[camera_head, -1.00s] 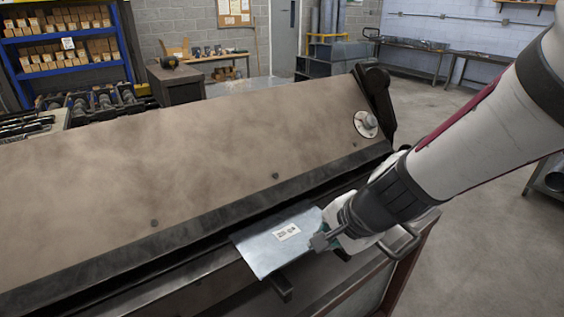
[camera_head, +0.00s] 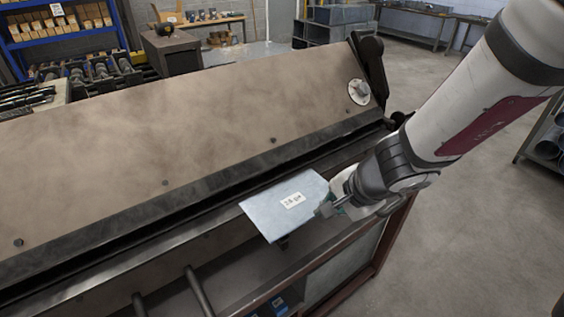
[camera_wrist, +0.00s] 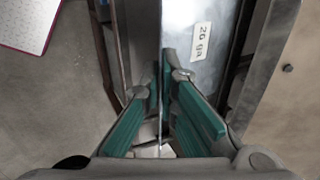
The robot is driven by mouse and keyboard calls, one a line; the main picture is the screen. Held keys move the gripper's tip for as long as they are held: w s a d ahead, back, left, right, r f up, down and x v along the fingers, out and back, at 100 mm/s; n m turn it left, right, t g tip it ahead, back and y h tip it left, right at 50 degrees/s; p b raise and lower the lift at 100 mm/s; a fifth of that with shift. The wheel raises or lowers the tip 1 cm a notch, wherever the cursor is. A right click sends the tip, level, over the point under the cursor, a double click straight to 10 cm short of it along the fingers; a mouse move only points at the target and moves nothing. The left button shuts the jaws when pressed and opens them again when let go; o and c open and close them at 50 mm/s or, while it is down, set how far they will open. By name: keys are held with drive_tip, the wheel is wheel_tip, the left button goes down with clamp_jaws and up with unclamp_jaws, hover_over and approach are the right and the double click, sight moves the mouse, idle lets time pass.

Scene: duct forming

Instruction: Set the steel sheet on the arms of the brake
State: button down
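The steel sheet (camera_head: 283,205) is a thin silvery plate with a white label. In the head view it lies roughly flat over the front edge of the brake (camera_head: 190,130), near its right end. My gripper (camera_head: 328,207) is at the sheet's right edge, shut on it. One arm of the brake (camera_head: 199,290) juts forward at lower left. The sheet hides whatever is directly under it, so I cannot tell whether it touches an arm.
The brake's red-brown frame (camera_head: 392,235) with an open shelf stands below the sheet. A blue shelf rack (camera_head: 60,30) is at the back left. Bare floor (camera_head: 470,220) lies to the right.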

drive_tip(key=c, duration=1.7)
unclamp_jaws()
drive_tip(key=shift+s+d+r+n+t+h+b, duration=0.1)
drive_tip(key=shift+s+d+r+n+h+b, duration=0.45)
drive_tip(key=shift+s+d+r+n+b, duration=1.1)
drive_tip(key=shift+s+d+r+n+t+h+b, duration=0.1)
drive_tip(key=shift+s+d+r+n+h+b, duration=0.5)
drive_tip(key=shift+r+n, duration=1.9)
drive_tip(key=shift+s+d+r+n+t+h+b, duration=0.1)
drive_tip(key=shift+s+d+r+n+h+b, duration=0.55)
drive_tip(key=shift+s+d+r+n, duration=1.5)
drive_tip(key=shift+w+a+r+m, duration=0.25)
drive_tip(key=shift+w+r+m, duration=0.15)
drive_tip(key=shift+m, duration=0.3)
